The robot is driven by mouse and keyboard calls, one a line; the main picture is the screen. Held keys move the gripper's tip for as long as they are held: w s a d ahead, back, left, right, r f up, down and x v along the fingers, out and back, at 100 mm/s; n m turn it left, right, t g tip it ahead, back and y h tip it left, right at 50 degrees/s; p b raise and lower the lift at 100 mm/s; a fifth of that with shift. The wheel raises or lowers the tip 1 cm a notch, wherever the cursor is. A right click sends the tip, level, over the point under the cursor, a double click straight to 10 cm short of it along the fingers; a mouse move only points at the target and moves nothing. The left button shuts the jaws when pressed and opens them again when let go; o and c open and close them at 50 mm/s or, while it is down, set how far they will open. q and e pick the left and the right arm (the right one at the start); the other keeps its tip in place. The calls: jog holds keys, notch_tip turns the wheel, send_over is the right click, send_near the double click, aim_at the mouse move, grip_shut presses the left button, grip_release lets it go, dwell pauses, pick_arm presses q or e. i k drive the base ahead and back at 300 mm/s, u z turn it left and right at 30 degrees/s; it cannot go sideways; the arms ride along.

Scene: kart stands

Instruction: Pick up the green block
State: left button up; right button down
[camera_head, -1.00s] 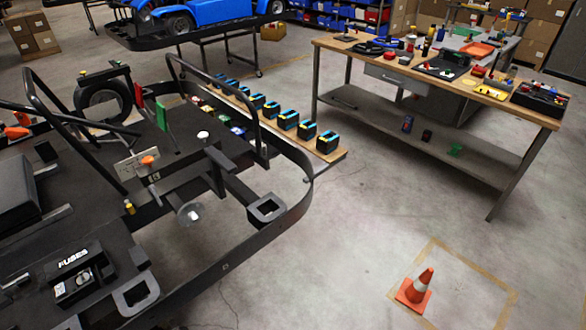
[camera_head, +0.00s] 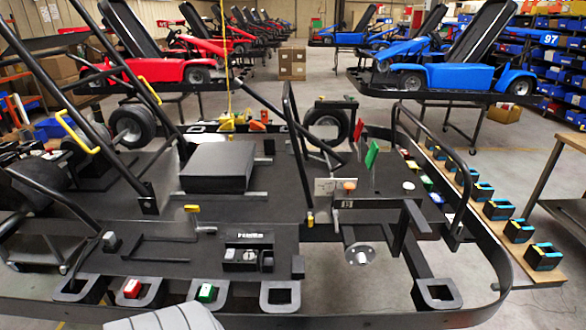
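A small green block (camera_head: 206,293) with a pale top sits in a dark square holder at the front edge of the black kart frame, low in the head view. A red block (camera_head: 132,288) sits in the holder to its left. The holder to its right (camera_head: 280,295) looks empty. Neither of my grippers is in view, so nothing shows of what they hold.
The kart's black rail (camera_head: 470,308) curves around the front and right side. A fuse box (camera_head: 248,252) sits behind the holders. Upright bars, a red panel (camera_head: 361,134) and a green panel (camera_head: 373,155) stand farther back. Black-and-blue batteries (camera_head: 544,257) line a board at right.

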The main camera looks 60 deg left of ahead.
aim_at(207, 291)
jog(key=z, duration=0.45)
jog(key=k, duration=0.25)
jog(key=u, duration=2.9)
jog(key=k, duration=0.45)
jog(key=z, duration=1.25)
jog(key=i, duration=0.2)
